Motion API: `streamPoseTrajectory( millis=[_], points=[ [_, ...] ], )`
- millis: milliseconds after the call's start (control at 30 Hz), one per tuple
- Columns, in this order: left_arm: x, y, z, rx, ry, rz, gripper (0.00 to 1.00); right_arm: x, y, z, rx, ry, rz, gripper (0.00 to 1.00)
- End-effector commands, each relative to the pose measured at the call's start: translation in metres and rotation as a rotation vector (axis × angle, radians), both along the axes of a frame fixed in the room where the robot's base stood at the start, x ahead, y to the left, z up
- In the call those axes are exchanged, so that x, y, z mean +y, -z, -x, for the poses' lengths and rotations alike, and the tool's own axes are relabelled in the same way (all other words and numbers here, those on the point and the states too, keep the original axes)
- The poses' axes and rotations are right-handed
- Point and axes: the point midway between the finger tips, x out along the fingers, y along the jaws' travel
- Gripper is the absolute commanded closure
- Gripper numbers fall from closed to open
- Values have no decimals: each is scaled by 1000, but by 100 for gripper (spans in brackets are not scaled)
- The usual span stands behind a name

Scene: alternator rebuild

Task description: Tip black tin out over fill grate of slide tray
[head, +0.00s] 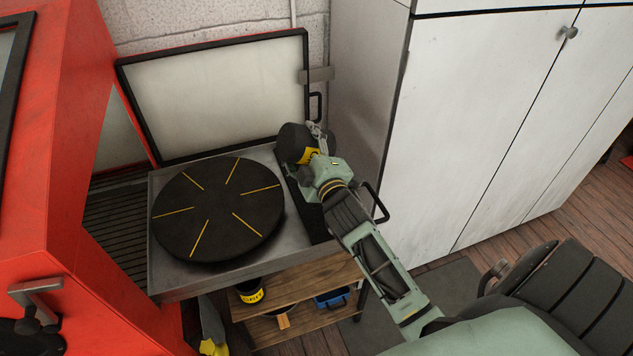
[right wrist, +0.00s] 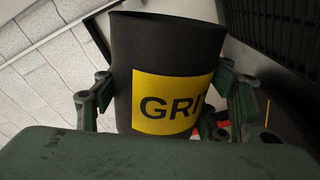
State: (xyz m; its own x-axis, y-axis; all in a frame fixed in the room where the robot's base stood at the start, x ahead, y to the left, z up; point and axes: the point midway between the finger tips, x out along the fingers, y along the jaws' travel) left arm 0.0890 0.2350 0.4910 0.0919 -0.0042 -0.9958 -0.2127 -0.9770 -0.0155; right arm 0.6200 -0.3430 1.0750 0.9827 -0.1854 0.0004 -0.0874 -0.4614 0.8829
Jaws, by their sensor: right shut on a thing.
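The black tin (head: 291,141) with a yellow label is held above the right side of the slide tray (head: 180,281). My right gripper (head: 314,158) is shut around its side. In the right wrist view the tin (right wrist: 165,50) shows its rim at the top and a label reading "GRI", with fingers on both sides. It leans slightly in that view; its contents are hidden. A dark strip (head: 318,222), seemingly the fill grate, runs along the tray's right side, partly under the tin and my arm. My left gripper is not in view.
A round black plate (head: 218,210) with yellow lines fills most of the tray. A framed lid (head: 220,95) stands open behind. Red machine walls (head: 60,150) are left, white cabinets (head: 480,110) right. Another black tin (head: 250,291) is on the wooden shelf below.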

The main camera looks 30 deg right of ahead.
Motion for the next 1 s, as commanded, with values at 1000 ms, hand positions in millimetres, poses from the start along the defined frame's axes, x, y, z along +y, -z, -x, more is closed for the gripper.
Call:
streamPoseTrajectory(
  millis=[1000],
  points=[
    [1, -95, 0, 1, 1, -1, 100, 0, -67, 0, 363, 1, 1905, 96]
  ],
)
